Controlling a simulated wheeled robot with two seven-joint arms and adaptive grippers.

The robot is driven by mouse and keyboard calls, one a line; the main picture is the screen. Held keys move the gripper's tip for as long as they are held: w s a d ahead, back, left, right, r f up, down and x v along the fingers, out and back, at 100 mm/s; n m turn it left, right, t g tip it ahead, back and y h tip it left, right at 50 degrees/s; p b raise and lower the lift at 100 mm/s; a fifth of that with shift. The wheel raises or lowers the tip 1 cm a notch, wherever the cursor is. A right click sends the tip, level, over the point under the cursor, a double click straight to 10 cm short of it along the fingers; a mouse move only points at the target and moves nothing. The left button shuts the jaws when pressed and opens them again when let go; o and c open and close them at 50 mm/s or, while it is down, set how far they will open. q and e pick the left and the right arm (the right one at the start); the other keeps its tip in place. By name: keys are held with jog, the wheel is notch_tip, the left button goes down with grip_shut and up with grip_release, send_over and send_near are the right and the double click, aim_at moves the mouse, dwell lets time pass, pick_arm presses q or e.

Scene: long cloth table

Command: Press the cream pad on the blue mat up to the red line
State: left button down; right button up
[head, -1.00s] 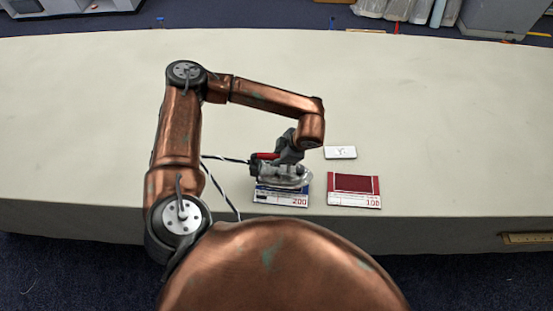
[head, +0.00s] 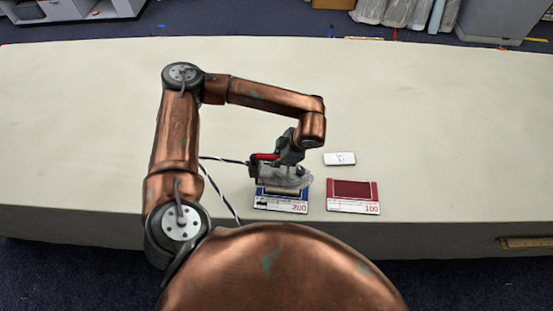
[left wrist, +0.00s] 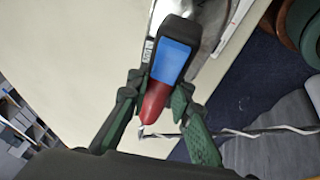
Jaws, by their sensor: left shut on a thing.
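My left gripper (head: 280,158) is shut on the handle of an iron-like tool. In the left wrist view its green fingers (left wrist: 160,95) stand on either side of the red and blue handle (left wrist: 170,65). The tool's grey body (head: 285,177) is over the blue mat (head: 261,202), which is marked 200. A cream pad (head: 282,191) shows as a narrow strip along the tool's near edge; the rest is hidden. I cannot tell whether the tool touches the pad. No red line can be made out on the blue mat. My right gripper is not in view.
A striped cord (head: 222,195) runs left from the tool. The rest of the table (head: 440,120) is clear.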

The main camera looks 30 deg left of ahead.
pick_arm(q)
jog(key=shift+r+p, duration=0.8)
jog(key=shift+r, duration=1.75)
jog(key=shift+f, duration=0.1)
